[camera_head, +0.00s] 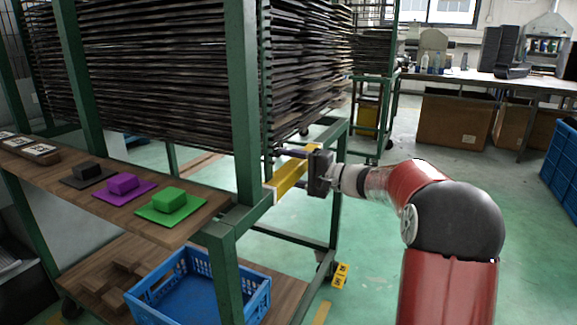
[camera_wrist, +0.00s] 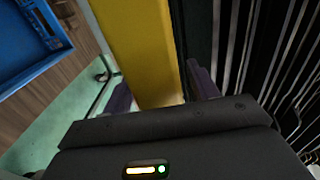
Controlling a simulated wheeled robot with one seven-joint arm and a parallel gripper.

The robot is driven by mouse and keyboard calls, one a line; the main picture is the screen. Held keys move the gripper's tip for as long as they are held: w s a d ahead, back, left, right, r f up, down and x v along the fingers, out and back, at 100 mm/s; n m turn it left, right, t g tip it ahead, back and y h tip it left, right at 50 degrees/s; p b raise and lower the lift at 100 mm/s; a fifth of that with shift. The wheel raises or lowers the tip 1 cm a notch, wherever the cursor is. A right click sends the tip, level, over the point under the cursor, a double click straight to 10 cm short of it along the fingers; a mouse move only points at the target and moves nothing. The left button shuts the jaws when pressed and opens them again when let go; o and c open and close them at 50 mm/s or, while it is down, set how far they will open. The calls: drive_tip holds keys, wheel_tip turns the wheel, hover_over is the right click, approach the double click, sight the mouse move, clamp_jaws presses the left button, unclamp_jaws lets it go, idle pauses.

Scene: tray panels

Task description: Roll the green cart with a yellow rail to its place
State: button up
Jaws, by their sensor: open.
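The green cart (camera_head: 242,90) stands in the left half of the head view, with a tall stack of dark tray panels on its frame. Its yellow rail (camera_head: 286,180) is at the near right side, below the stack. The rail also runs down the middle of the wrist view (camera_wrist: 138,45). My gripper (camera_head: 287,168) is at the rail, with its jaws apart. In the wrist view my gripper (camera_wrist: 160,90) has one finger on each side of the rail. I cannot tell whether either finger touches it. The cart's place cannot be made out.
A wooden shelf (camera_head: 60,168) holds black, purple and green blocks on mats. A blue crate (camera_head: 262,297) sits on the lower board. Yellow markers (camera_head: 340,276) are on the floor by the cart. A workbench (camera_head: 540,84) stands behind, with open floor before it. Another blue crate (camera_head: 563,165) is at right.

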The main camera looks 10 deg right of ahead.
drive_tip(key=shift+w+a, duration=0.2)
drive_tip(key=shift+a, duration=0.05)
clamp_jaws()
idle(0.3)
